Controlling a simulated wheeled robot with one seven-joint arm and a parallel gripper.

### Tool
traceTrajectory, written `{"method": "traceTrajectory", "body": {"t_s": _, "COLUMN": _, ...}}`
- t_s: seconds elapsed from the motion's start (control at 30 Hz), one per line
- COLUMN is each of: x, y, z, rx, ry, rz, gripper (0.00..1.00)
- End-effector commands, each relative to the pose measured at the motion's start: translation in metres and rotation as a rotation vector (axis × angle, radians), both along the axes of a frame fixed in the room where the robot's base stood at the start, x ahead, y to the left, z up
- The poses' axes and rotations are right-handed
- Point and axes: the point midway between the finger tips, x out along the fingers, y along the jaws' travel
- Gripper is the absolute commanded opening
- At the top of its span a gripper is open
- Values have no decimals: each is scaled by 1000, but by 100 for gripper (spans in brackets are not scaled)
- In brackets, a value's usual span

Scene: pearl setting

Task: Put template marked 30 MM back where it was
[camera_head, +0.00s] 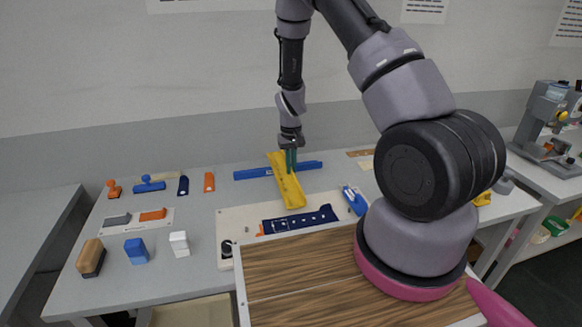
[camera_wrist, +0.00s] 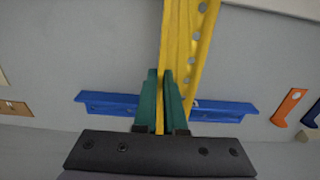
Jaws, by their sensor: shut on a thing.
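My gripper (camera_head: 290,170) is shut on a long yellow template (camera_head: 287,185) with a row of holes. In the wrist view the green fingers (camera_wrist: 163,102) close on the edge of the yellow template (camera_wrist: 194,45). No 30 MM marking is readable on it. The template slants, with its near end over the white board. A long blue rail (camera_head: 252,173) lies on the table behind it; in the wrist view the rail (camera_wrist: 108,104) passes behind the fingers. I cannot tell whether the template touches the rail or board.
The white board (camera_head: 235,217) carries a navy strip (camera_head: 315,217) with pale marks. A blue-and-white tool (camera_head: 354,200) is at its right. Orange and navy pieces (camera_head: 209,182) lie left of the rail. Several blocks (camera_head: 137,251) stand at the front left. A wood-grain surface (camera_head: 300,275) is nearest.

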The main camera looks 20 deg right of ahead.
Motion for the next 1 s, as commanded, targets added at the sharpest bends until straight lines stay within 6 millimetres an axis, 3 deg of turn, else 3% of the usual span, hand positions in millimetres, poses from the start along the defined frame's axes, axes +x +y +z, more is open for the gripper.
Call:
{"method": "traceTrajectory", "body": {"t_s": 0.27, "x": 0, "y": 0, "z": -9, "rx": 0, "ry": 0, "rz": -1, "gripper": 0}}
{"method": "traceTrajectory", "body": {"t_s": 0.3, "x": 0, "y": 0, "z": -8, "rx": 0, "ry": 0, "rz": -1, "gripper": 23}}
{"method": "traceTrajectory", "body": {"t_s": 0.33, "x": 0, "y": 0, "z": -8, "rx": 0, "ry": 0, "rz": -1, "gripper": 35}}
{"method": "traceTrajectory", "body": {"t_s": 0.37, "x": 0, "y": 0, "z": -8, "rx": 0, "ry": 0, "rz": -1, "gripper": 38}}
{"method": "traceTrajectory", "body": {"t_s": 0.77, "x": 0, "y": 0, "z": -1, "rx": 0, "ry": -1, "rz": 1, "gripper": 38}}
{"method": "traceTrajectory", "body": {"t_s": 1.0, "x": 2, "y": 1, "z": 45, "rx": 2, "ry": -5, "rz": -1, "gripper": 38}}
